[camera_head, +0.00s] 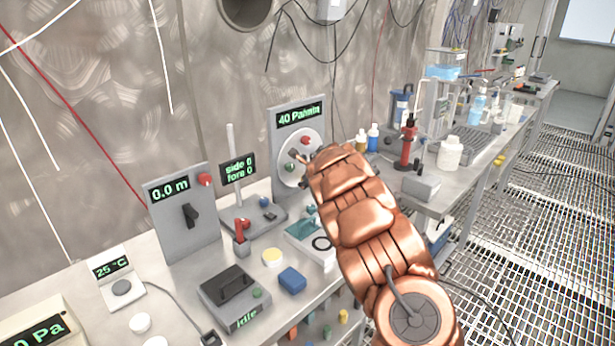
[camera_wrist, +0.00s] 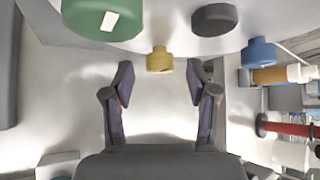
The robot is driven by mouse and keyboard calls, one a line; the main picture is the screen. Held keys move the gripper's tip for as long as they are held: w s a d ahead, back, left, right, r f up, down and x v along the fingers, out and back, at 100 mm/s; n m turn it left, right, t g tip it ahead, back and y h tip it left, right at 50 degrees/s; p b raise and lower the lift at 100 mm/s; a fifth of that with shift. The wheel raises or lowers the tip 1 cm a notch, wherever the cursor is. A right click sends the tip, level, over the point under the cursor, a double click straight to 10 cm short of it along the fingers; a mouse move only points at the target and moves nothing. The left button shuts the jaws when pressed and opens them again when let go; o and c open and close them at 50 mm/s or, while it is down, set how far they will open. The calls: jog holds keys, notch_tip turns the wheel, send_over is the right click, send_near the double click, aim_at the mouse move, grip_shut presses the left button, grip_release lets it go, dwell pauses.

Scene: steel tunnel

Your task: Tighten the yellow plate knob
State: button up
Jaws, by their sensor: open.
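The yellow plate knob (camera_wrist: 159,60) shows in the wrist view as a small stepped knob at the edge of the white round plate (camera_wrist: 160,38). My gripper (camera_wrist: 160,84) is open, with one finger on each side of the knob's line. The knob sits at about fingertip level in the picture, with a gap on both sides; its depth between the fingers is hard to tell. In the head view the white plate (camera_head: 291,176) stands on the panel reading 40 (camera_head: 284,118). My copper-coloured arm reaches to it and hides the yellow knob there.
A green knob (camera_wrist: 103,18) and a dark knob (camera_wrist: 214,19) flank the yellow one. A red knob (camera_head: 306,140) sits higher on the plate. Bottles (camera_head: 373,137) and a red stand (camera_head: 408,143) are right of the panel. A grey lever panel (camera_head: 172,232) stands left.

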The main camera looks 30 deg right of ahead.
jog(key=shift+p+x, duration=0.45)
jog(key=shift+x, duration=0.5)
jog(key=shift+c, duration=0.3)
grip_shut()
jog(key=shift+r+p, duration=0.15)
jog(key=shift+p, duration=0.3)
